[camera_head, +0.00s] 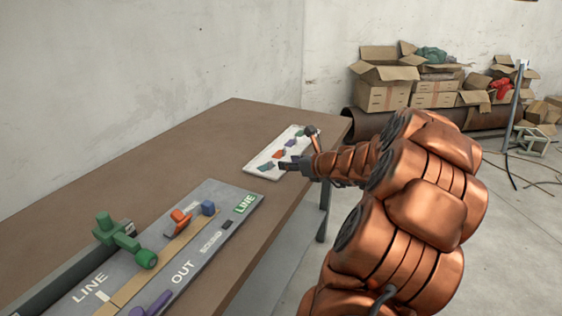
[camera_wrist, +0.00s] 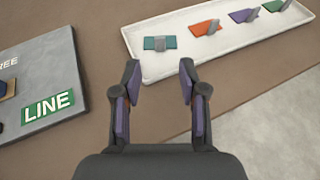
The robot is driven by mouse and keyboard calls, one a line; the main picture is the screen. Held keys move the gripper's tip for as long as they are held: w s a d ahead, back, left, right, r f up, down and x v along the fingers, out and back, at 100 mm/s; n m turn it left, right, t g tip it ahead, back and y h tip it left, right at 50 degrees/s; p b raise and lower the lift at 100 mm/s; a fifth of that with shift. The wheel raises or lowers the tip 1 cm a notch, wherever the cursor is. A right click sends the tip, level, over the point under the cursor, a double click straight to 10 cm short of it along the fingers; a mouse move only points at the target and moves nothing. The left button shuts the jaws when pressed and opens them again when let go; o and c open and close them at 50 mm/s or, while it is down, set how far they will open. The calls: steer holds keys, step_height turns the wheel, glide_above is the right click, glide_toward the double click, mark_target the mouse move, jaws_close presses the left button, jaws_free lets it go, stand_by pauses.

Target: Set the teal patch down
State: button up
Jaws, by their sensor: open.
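The teal patch (camera_wrist: 160,43) lies flat at the near left end of the white tray (camera_wrist: 262,43) in the wrist view, with a grey tab across its middle. In the head view the teal patch (camera_head: 266,166) shows small at the near end of the white tray (camera_head: 250,169). My gripper (camera_wrist: 157,68) is open and empty, its two fingers apart, just short of the teal patch in the wrist view. In the head view my gripper (camera_head: 290,164) is beside the tray's right edge. I cannot tell its exact height.
An orange patch (camera_wrist: 205,28), a purple patch (camera_wrist: 243,15) and a green patch (camera_wrist: 277,5) lie further along the tray. A grey board marked LINE (camera_head: 208,245) lies nearer, with a green device (camera_head: 125,238) on it. Bare brown table (camera_head: 205,150) lies between.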

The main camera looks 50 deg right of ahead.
steer(key=shift+v, duration=1.35)
